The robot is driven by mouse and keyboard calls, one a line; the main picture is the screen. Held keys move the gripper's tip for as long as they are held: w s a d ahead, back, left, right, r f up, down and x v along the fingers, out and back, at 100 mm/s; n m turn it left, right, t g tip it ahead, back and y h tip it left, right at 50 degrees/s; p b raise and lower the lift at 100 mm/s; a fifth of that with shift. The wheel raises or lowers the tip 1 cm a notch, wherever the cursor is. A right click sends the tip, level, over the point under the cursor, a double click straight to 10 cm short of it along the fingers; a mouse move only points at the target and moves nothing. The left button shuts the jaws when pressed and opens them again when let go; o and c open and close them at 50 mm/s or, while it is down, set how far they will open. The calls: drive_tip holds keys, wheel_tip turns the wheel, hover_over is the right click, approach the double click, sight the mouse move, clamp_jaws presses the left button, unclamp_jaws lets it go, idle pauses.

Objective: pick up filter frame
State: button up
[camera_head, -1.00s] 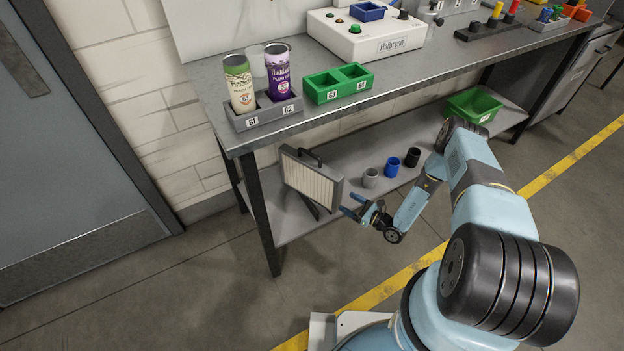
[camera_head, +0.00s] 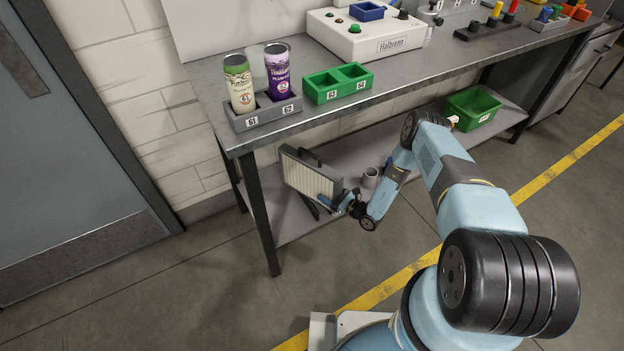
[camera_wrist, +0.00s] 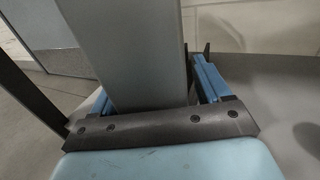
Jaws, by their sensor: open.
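The filter frame (camera_head: 311,176) is a grey-edged panel with a pale pleated face and a dark handle on top. It stands upright on the lower shelf under the bench, near the left leg. My gripper (camera_head: 325,201) is at the frame's lower right edge, with its blue fingers open. In the wrist view the grey edge of the frame (camera_wrist: 130,50) lies between the blue fingers of my gripper (camera_wrist: 155,85). I cannot tell whether either finger touches it.
A grey cup (camera_head: 370,177) stands on the shelf right of my gripper. A green bin (camera_head: 472,108) is farther right. The bench top (camera_head: 225,95) is above, with its left leg (camera_head: 262,215) close to the frame. Two cans sit in a grey holder (camera_head: 262,116).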

drive_tip(key=shift+w, duration=0.1)
clamp_jaws()
idle(0.7)
